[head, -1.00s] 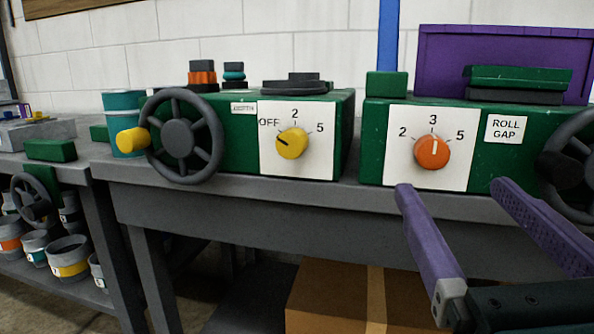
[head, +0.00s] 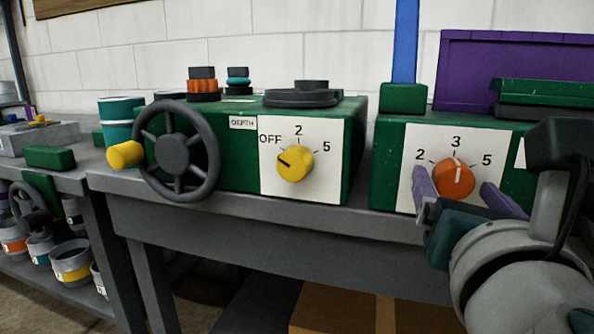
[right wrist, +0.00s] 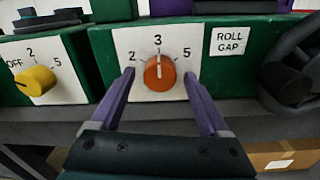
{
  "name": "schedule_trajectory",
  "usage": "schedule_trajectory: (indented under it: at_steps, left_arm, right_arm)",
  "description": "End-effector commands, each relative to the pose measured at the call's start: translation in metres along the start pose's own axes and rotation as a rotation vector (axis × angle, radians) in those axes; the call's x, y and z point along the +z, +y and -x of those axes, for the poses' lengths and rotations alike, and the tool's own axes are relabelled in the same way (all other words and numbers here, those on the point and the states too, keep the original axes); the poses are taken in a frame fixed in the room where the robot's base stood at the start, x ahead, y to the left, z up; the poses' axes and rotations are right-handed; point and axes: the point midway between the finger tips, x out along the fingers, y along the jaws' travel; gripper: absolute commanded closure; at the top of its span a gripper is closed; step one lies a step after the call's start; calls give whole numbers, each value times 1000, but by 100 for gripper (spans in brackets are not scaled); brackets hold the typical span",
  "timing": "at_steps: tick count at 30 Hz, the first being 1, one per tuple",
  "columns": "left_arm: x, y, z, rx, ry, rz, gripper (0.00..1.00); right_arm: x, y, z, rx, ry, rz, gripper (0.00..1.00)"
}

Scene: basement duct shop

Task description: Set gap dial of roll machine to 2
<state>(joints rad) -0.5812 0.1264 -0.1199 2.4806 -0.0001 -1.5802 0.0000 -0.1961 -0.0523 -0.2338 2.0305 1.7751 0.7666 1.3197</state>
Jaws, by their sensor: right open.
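The roll machine is a green box with a white dial plate (head: 407,190) marked 2, 3 and 5. Its orange gap dial (head: 453,180) has a white pointer line at 3. The "ROLL GAP" label (right wrist: 230,41) beside it shows in the right wrist view. My right gripper (head: 458,180) has purple fingers, open, one on either side of the dial. In the right wrist view the fingertips (right wrist: 158,72) flank the orange dial (right wrist: 159,73) with gaps visible on both sides. I see no grip on it. My left gripper is not in view.
A second green machine to the left has a yellow dial (head: 295,162) pointing at OFF and a dark handwheel (head: 175,151). Another dark handwheel (right wrist: 291,86) stands right of the roll gap label. The grey bench edge (head: 250,207) runs below both machines.

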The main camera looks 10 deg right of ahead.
Motion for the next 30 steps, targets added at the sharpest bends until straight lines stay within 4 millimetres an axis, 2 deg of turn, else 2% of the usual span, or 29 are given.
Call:
schedule_trajectory:
  at_steps: [8,27,29,30]
  left_arm:
    - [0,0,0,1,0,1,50]
    - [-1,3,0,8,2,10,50]
    - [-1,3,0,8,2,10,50]
    - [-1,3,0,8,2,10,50]
  right_arm:
    - [0,0,-2,0,-1,1,21]
    - [0,0,-2,0,-1,1,93]
    - [0,0,-2,0,-1,1,100]
    - [0,0,-2,0,-1,1,100]
